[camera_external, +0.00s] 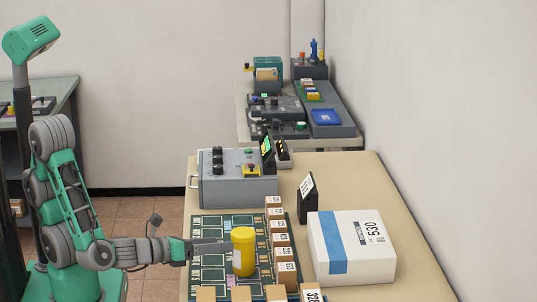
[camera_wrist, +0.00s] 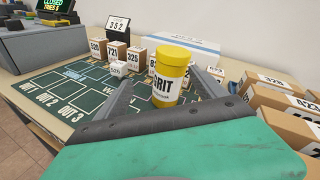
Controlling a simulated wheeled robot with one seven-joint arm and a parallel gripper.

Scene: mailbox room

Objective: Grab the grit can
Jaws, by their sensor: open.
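The grit can (camera_external: 243,252) is a yellow cylinder with a yellow lid and a white label. It stands upright on the dark green mat (camera_external: 207,262) on the table. In the wrist view the can (camera_wrist: 171,74) shows the word GRIT and stands between my two fingers, nearer the right one. My gripper (camera_wrist: 160,95) is open and level, reaching in from the left in the external view (camera_external: 232,248). I cannot tell whether a finger touches the can.
Small numbered boxes (camera_external: 280,240) stand in a row just right of the can. More cardboard boxes (camera_wrist: 285,105) sit close on the right in the wrist view. A large white box (camera_external: 347,250), a small sign (camera_external: 307,198) and a grey machine (camera_external: 236,185) stand beyond. The mat's left part is clear.

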